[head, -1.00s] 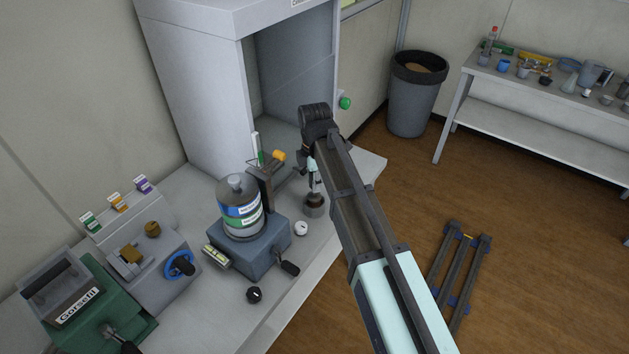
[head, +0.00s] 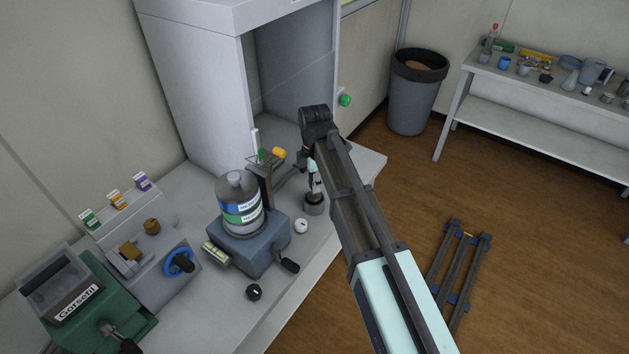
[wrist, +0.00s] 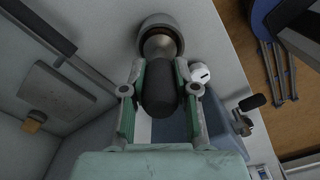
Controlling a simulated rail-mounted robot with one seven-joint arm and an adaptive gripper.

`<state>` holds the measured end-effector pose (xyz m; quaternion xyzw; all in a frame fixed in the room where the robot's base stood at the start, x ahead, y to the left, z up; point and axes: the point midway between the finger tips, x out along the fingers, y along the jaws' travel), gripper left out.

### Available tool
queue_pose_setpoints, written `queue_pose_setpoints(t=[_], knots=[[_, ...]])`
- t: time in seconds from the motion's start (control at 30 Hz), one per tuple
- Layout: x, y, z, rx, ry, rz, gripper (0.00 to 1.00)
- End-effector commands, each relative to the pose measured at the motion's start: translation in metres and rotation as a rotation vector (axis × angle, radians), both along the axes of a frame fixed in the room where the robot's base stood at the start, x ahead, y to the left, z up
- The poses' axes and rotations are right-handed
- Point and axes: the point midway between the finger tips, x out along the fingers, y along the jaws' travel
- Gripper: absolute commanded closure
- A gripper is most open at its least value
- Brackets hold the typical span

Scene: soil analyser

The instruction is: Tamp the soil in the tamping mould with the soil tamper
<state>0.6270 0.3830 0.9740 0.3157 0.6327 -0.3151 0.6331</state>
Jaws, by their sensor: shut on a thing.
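The soil tamper has a thick dark handle (wrist: 160,95) and a metal lower part (wrist: 159,46) in the wrist view. My gripper (wrist: 160,76) is shut on the handle, one finger on each side. The tamping mould (wrist: 149,23) is a grey round cup straight beyond the tamper, whose metal end reaches into its opening.
A blue-grey device with a labelled canister (head: 240,212) stands left of the mould. A small white knob (head: 301,226) is close beside the mould. A tall cabinet (head: 205,90) rises behind. The bench right of the mould is mostly clear.

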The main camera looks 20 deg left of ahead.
Motion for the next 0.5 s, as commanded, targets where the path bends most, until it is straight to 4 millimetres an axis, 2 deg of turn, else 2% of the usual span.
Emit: queue_pose_setpoints(t=[0.5], knots=[[0.0, 0.0, -0.012, 0.0, 0.0, 0.0, 1.0]])
